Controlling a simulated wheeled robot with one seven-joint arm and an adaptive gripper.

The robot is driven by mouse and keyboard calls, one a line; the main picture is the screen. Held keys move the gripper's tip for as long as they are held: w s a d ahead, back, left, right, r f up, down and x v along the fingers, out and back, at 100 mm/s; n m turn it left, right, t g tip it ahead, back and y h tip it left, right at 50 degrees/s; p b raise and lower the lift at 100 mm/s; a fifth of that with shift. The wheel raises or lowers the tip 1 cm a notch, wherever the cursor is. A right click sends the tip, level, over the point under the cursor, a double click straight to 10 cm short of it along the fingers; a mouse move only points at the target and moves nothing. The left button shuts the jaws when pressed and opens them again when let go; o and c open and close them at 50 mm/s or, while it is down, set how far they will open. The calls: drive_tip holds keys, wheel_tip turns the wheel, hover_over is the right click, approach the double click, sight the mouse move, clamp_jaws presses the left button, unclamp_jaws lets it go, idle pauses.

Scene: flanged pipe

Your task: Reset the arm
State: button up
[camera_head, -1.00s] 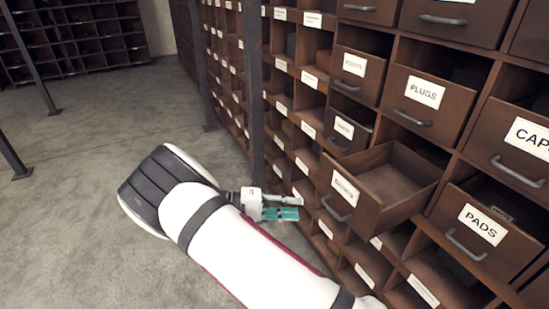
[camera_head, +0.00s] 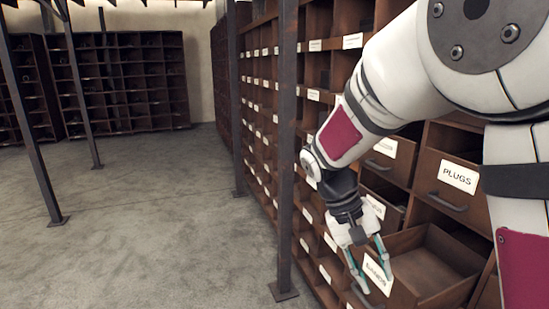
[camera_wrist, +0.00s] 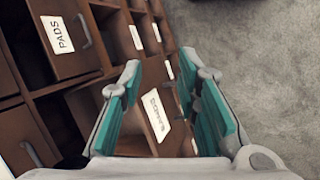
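My gripper (camera_head: 370,268) shows at the end of my arm in the head view, pointing down. It is in front of a pulled-out drawer (camera_head: 440,263) of the brown wooden cabinet. Its two teal-padded fingers are apart, with nothing between them. In the wrist view my gripper (camera_wrist: 165,110) is also open, and the drawer's label (camera_wrist: 155,114) shows behind the gap between the fingers. Whether a finger touches the drawer front cannot be told. My arm hides part of the cabinet at the right.
The cabinet holds several closed drawers, among them one marked PLUGS (camera_head: 455,180) and one marked PADS (camera_wrist: 62,40). A dark metal post (camera_head: 286,150) stands left of my gripper. The concrete floor (camera_head: 150,220) at the left is open. Shelves (camera_head: 120,80) stand at the back.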

drive_tip(key=s+r+t+y, duration=0.2)
drive_tip(key=s+r, duration=0.3)
drive_tip(key=s, duration=0.4)
drive_tip(key=s+r+n+t+y+p, duration=0.1)
drive_tip(key=s+r+t+y, duration=0.2)
drive_tip(key=s, duration=0.7)
drive_tip(key=shift+s+d+r+t, duration=0.25)
drive_tip(key=shift+d+r+t, duration=0.05)
drive_tip(key=shift+r+t, duration=0.7)
drive_tip(key=shift+f, duration=0.1)
